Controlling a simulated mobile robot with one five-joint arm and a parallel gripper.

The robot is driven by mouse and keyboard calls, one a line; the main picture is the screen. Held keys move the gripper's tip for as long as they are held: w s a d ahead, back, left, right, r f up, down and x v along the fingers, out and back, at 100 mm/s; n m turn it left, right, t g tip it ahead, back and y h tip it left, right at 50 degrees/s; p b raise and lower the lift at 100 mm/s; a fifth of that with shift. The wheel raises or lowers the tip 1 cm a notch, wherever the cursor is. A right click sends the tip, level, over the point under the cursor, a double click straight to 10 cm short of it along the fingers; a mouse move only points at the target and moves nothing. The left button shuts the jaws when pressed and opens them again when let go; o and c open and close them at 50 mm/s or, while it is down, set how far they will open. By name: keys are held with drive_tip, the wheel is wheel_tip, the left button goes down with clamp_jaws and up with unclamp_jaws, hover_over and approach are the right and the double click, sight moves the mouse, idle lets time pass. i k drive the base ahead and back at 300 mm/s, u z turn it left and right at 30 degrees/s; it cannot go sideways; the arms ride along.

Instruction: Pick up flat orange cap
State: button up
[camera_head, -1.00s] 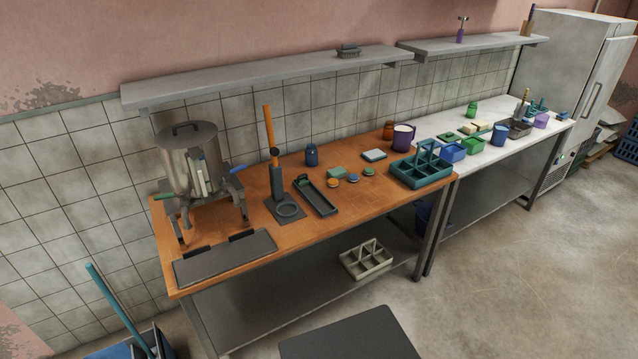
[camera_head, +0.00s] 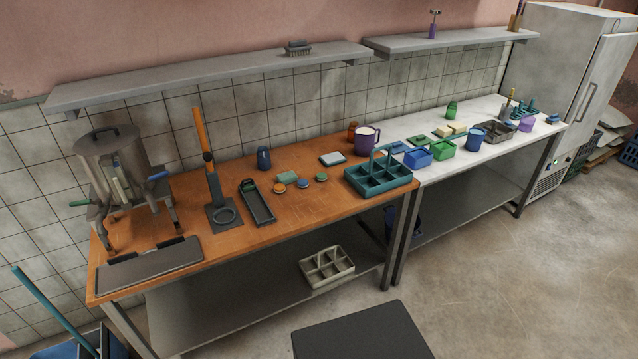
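The flat orange cap (camera_head: 279,188) lies on the orange-brown worktop (camera_head: 240,237), near its middle. A flat blue cap (camera_head: 302,183) and a flat green cap (camera_head: 321,177) lie in a row to its right. A pale green block (camera_head: 288,176) sits just behind the orange cap. A dark narrow tray (camera_head: 262,212) lies to its left. My gripper is not in view.
A teal divided carrier (camera_head: 378,195) stands at the worktop's right end, and a purple mug (camera_head: 365,142) behind it. A dark stand with an orange handle (camera_head: 203,135) and a steel pot (camera_head: 112,160) stand left. The worktop in front of the caps is clear.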

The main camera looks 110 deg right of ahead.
sight(278, 187)
drive_tip(key=k, duration=1.4)
drive_tip(key=z, duration=1.1)
drive_tip(key=i, duration=2)
